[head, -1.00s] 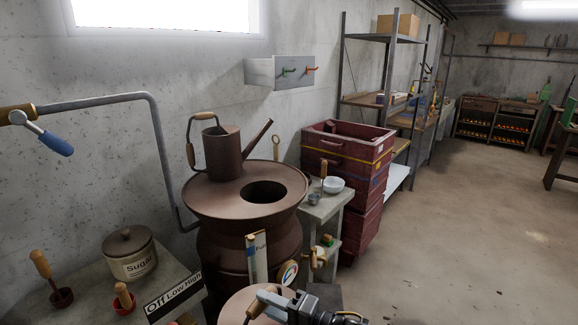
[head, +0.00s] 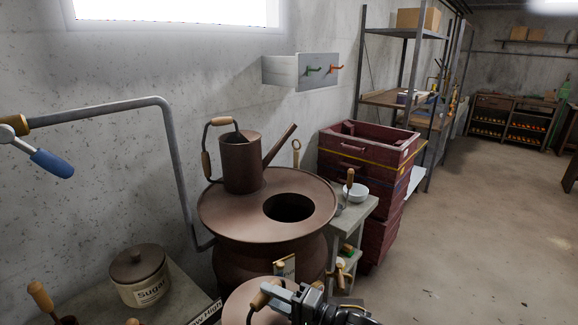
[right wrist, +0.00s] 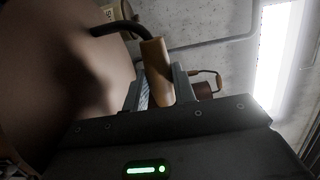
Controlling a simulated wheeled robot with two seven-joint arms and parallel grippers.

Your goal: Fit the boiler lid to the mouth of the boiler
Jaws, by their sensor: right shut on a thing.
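The boiler (head: 225,210) is a large brown vessel with a wide flat top; its mouth (head: 289,207) is a dark round open hole. A brown can with wooden grips and a spout (head: 241,165) stands on the top, left of the mouth. The boiler lid (head: 241,302) is a brown disc with a wooden handle (right wrist: 157,68). My right gripper (head: 272,301) is shut on this handle and holds the lid in front of the boiler, nearer to me and apart from the mouth. The lid fills the left of the right wrist view (right wrist: 50,80). My left gripper is not in view.
A pipe (head: 110,110) with a blue-handled tap stands left of the boiler. A sugar pot (head: 138,278) is on the left bench. A small shelf table with a white bowl (head: 357,192) and stacked red boxes (head: 365,160) stand right of the boiler. Open floor lies farther right.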

